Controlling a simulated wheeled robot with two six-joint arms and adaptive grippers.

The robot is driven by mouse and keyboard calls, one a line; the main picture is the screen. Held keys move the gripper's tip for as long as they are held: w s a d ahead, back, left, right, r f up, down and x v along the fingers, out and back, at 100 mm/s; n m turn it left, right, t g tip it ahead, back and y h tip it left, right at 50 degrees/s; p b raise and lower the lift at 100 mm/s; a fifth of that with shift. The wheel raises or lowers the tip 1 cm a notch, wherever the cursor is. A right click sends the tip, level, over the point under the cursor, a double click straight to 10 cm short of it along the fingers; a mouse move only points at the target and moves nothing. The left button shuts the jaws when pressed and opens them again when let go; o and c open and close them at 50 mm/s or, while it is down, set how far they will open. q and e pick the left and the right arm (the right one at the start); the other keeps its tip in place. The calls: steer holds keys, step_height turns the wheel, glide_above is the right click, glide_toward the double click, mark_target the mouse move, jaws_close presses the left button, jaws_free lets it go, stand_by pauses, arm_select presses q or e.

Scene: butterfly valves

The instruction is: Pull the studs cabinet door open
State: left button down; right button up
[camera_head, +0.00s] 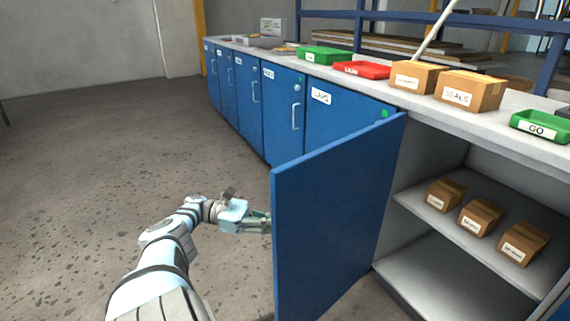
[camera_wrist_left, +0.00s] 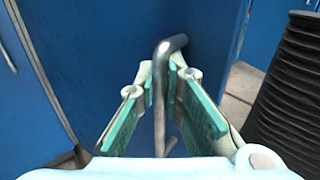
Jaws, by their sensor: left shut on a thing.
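A blue cabinet door (camera_head: 335,215) stands swung wide open in the head view, its inner face toward me. Its outer face and any label are hidden there, so I cannot read whether it says studs. My left gripper (camera_head: 262,220) reaches behind the door's free edge. In the left wrist view my left gripper (camera_wrist_left: 162,88) is shut on a metal bar handle (camera_wrist_left: 172,45) on the blue door. The handle's bent upper end shows above the fingers. The open cabinet (camera_head: 430,258) has a shelf with small brown boxes (camera_head: 480,217). My right gripper is not in view.
The worktop (camera_head: 490,112) carries a red tray (camera_head: 361,70), green trays (camera_head: 326,56) and brown boxes (camera_head: 470,91). More blue doors (camera_head: 283,112), shut, run to the far left. The grey floor (camera_head: 110,150) on the left is clear. A dark ribbed object (camera_wrist_left: 292,95) stands right in the wrist view.

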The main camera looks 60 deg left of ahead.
arm_select(q)
steer(key=shift+r, duration=0.1)
steer(key=c, duration=1.7)
jaws_free()
steer(key=shift+w, duration=0.15)
